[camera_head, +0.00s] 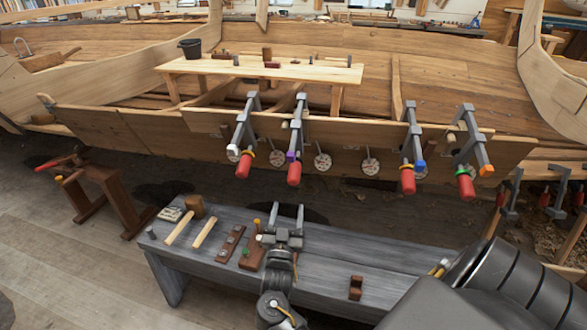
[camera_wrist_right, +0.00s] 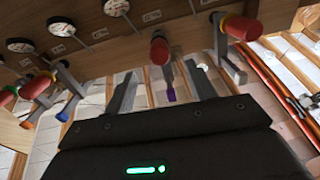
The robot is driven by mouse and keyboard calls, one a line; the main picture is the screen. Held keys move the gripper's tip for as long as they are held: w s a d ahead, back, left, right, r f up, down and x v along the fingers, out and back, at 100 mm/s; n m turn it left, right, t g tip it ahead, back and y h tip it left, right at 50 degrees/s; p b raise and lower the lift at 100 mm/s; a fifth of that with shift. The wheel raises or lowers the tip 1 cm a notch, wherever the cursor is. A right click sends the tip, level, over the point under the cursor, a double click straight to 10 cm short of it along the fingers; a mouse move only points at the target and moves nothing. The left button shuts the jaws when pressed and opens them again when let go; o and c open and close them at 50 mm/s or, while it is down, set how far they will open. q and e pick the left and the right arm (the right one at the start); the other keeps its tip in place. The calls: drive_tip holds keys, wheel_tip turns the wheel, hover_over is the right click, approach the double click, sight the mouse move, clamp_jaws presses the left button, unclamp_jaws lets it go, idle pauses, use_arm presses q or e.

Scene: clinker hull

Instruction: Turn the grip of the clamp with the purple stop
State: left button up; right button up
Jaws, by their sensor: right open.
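The clamp with the purple stop (camera_head: 292,156) hangs on the hull plank, second from the left in a row of clamps. Its red grip (camera_head: 294,174) points down toward the bench. In the right wrist view the red grip (camera_wrist_right: 160,52) and the purple stop (camera_wrist_right: 171,95) show between and beyond my fingers. My right gripper (camera_head: 286,212) is open and empty, below the grip and apart from it, above the bench. My left gripper is not in view.
Neighbouring clamps have a white stop (camera_head: 233,150), a blue stop (camera_head: 420,165) and an orange stop (camera_head: 487,170). Round dials (camera_head: 323,162) hang between them. The grey bench (camera_head: 340,255) below carries mallets (camera_head: 203,232) and wooden blocks. Free space lies between bench and plank.

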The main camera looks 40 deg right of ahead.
sight(293, 184)
use_arm(q)
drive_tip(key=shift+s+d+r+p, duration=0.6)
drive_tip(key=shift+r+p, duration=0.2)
drive_tip(key=shift+p, duration=0.15)
use_arm(e)
drive_tip(key=shift+h, duration=0.3)
drive_tip(key=x, duration=1.1)
drive_tip(key=shift+s+r, duration=0.15)
drive_tip(key=shift+r, duration=0.15)
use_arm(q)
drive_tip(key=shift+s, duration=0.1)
use_arm(e)
drive_tip(key=c, duration=1)
